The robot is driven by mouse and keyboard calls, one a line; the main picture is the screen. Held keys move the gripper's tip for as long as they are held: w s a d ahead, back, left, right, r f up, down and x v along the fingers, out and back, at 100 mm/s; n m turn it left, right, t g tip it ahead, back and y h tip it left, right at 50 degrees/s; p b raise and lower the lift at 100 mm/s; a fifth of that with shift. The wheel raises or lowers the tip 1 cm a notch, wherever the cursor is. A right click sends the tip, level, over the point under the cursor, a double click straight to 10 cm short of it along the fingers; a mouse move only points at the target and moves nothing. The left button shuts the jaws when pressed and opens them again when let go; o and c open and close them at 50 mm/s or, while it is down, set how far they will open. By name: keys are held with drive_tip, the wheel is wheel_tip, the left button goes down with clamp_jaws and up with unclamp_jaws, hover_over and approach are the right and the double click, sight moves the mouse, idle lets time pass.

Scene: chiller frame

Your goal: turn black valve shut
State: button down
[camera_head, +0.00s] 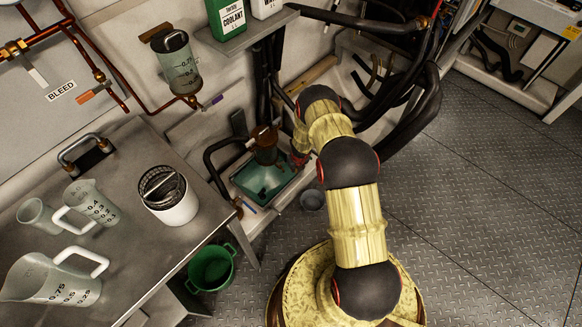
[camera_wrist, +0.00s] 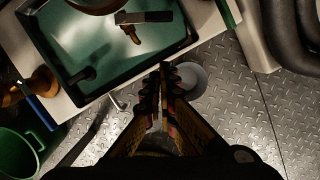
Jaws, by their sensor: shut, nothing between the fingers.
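A black lever handle (camera_wrist: 145,17) on a small brass valve body (camera_wrist: 130,33) shows at the top of the wrist view, above the green tray. A second dark fitting (camera_wrist: 82,75) shows over the tray's left part; I cannot tell what it is. My gripper (camera_wrist: 158,76) is shut and empty, its fingertips just beyond the tray's lower right edge and apart from the lever. In the head view my arm reaches toward the tray, and the gripper is mostly hidden by it. I cannot make out the black lever clearly in the head view.
The green tray (camera_head: 286,192) sits low by the wall, with a green bucket (camera_head: 211,268) and a small grey cup (camera_head: 312,200) nearby. A metal table (camera_head: 120,243) with jugs stands left. Thick black hoses (camera_head: 415,110) run right. The plate floor is open at right.

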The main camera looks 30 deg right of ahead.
drive_tip(key=w+f+b, duration=0.1)
drive_tip(key=w+f, duration=0.2)
drive_tip(key=w, duration=0.1)
drive_tip(key=shift+w+d+f, duration=0.3)
drive_tip(key=shift+w, duration=0.1)
idle(0.5)
